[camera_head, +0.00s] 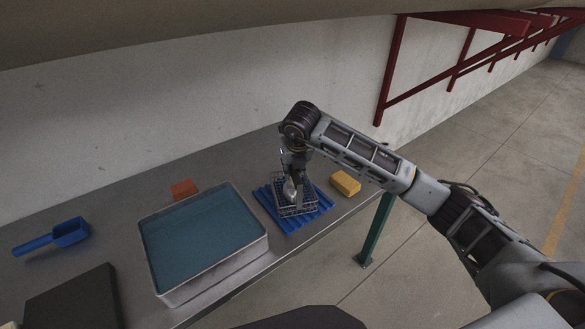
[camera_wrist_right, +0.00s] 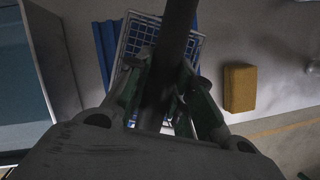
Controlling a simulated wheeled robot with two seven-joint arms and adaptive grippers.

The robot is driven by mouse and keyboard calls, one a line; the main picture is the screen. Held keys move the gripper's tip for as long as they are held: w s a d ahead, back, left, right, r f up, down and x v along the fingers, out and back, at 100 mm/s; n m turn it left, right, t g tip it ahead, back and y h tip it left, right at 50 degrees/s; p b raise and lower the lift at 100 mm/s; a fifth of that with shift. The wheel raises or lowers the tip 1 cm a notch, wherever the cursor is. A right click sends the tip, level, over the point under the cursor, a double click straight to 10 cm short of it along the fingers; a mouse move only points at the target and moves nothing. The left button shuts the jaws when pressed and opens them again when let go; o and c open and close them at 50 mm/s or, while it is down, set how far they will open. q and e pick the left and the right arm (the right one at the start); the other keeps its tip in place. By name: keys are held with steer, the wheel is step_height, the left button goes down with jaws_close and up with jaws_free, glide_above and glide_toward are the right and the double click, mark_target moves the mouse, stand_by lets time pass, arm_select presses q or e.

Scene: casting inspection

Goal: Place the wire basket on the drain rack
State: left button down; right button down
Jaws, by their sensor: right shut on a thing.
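The wire basket (camera_head: 295,207) is a small grey mesh basket over the blue drain rack (camera_head: 264,201), right of the tank in the head view. I cannot tell whether its base touches the rack. In the right wrist view the basket's mesh (camera_wrist_right: 136,36) shows behind my fingers, with the blue rack (camera_wrist_right: 103,50) beside it. My right gripper (camera_head: 291,188) points down at the basket and is shut on a dark upright bar, seemingly its handle, in the wrist view (camera_wrist_right: 160,95). A silvery part (camera_head: 289,188) shows at the gripper. My left gripper is not in view.
A metal tank of blue liquid (camera_head: 262,243) stands left of the rack. A yellow block (camera_head: 345,183) lies right of the rack, an orange block (camera_head: 184,188) behind the tank. A blue scoop (camera_head: 68,233) and a dark flat box (camera_head: 75,300) are at left. The wall is behind.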

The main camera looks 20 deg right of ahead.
steer(key=c, duration=1.5)
jaws_free()
steer(key=shift+o, duration=1.3)
steer(key=shift+s+r, duration=0.2)
steer(key=shift+r, duration=0.45)
steer(key=v, duration=1)
steer(key=shift+s+r, duration=0.25)
steer(key=shift+r, duration=0.05)
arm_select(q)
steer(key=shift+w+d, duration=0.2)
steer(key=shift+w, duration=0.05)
